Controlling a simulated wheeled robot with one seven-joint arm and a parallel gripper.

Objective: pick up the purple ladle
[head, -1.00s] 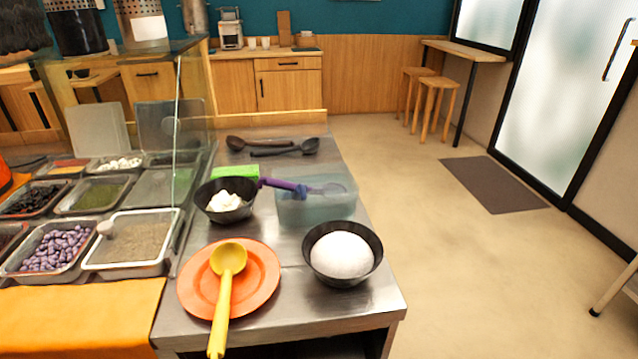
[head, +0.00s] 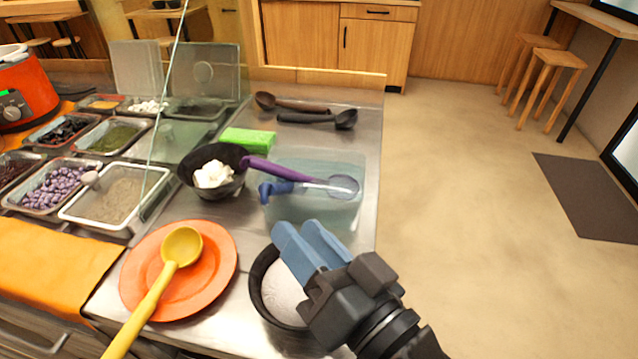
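The purple ladle (head: 268,168) lies tilted across the clear container (head: 345,215) on the steel counter. Its purple handle end reaches over the rim of a black bowl of white food (head: 214,174). Its round scoop end is on the right, over or inside the container; I cannot tell which. A small blue piece shows just below the handle. My gripper (head: 296,226), with blue fingers, is in front of and below the ladle, apart from it, above the black bowl of white powder. No object shows between the fingers. Their gap is unclear from this angle.
An orange plate (head: 135,285) with a yellow ladle (head: 160,283) is at front left. A green block (head: 247,138) and two dark ladles (head: 318,117) lie behind. A glass screen (head: 166,100) stands left, by the topping trays. Open floor is on the right.

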